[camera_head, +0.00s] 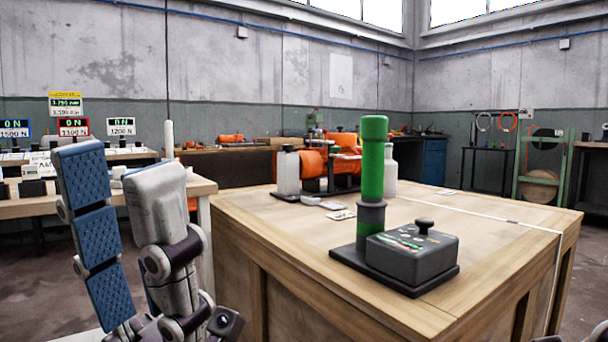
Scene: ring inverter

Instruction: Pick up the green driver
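The green driver (373,165) is a tall green cylinder with a wider top. It stands upright in a dark grey collar (371,217) on a black base, and green also shows below the collar. Beside it on the base is a dark box (412,255) with a black knob. My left gripper (122,175) is raised at the lower left, left of the wooden table and well apart from the driver. Its blue-padded finger and grey finger stand apart with nothing between them. Small grey pieces at the lower right edge may be my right gripper; its state is unclear.
The wooden table (290,235) has bare room around the driver's base. Behind the driver stand white bottles (287,172) and an orange-and-black device (313,170). Small flat items lie nearby. A side bench (40,208) with force readouts stands at the left.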

